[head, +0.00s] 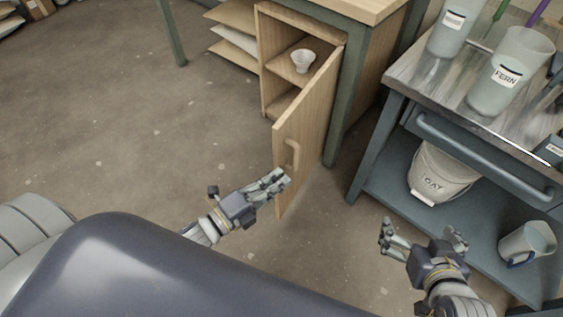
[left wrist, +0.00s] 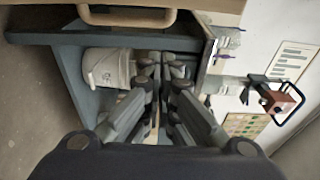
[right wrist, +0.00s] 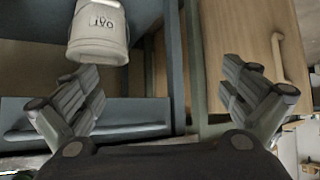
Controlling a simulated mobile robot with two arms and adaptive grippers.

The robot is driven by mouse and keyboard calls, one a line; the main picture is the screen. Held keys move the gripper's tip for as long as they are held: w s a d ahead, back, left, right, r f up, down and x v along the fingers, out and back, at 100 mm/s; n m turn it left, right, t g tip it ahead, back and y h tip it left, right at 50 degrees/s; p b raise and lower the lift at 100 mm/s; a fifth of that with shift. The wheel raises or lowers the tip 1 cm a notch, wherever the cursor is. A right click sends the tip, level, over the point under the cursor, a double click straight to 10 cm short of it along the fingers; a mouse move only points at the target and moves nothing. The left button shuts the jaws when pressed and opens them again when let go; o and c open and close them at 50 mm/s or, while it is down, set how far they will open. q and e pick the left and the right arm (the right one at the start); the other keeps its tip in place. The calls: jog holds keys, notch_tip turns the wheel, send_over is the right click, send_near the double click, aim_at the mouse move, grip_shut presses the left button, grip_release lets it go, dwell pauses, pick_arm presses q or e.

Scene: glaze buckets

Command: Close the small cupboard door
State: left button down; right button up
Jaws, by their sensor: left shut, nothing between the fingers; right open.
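The small cupboard (head: 266,70) stands under a wooden worktop, with its door (head: 312,120) swung wide open toward me. The door has a pale wooden handle (head: 291,156) on the face turned to my left arm. My left gripper (head: 281,178) is shut and empty, close to the lower part of the door below the handle; I cannot tell whether it touches. The handle also shows at the top of the left wrist view (left wrist: 127,17). My right gripper (head: 424,236) is open and empty, low in front of the cart. The door and handle show in the right wrist view (right wrist: 277,57).
A small white cup (head: 303,60) sits inside the cupboard. A blue-grey cart (head: 378,183) on the right carries glaze containers (head: 499,84) on top, with a white bucket (head: 441,172) and a mug (head: 527,242) on its lower shelf.

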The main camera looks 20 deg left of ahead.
aim_at(296, 151)
pick_arm(q)
jog(key=shift+w+a+b, duration=0.2)
jog(key=shift+w+b, duration=0.1)
jog(key=shift+w, duration=0.65)
jog(key=shift+w+a+b, duration=0.2)
jog(key=shift+w+b, duration=0.05)
jog(key=shift+w, duration=0.65)
jog(key=shift+w+a+b, duration=0.2)
jog(key=shift+w+b, duration=0.1)
jog(key=shift+w, duration=0.65)
pick_arm(e)
jog(key=w+a+r+t+y, duration=0.1)
jog(key=w+a+r+t, duration=0.1)
jog(key=w+r+t, duration=0.3)
jog(key=shift+a+r+y, duration=0.2)
jog(key=shift+r+y, duration=0.2)
jog(key=shift+r, duration=0.95)
pick_arm(q)
jog(key=shift+a, duration=0.1)
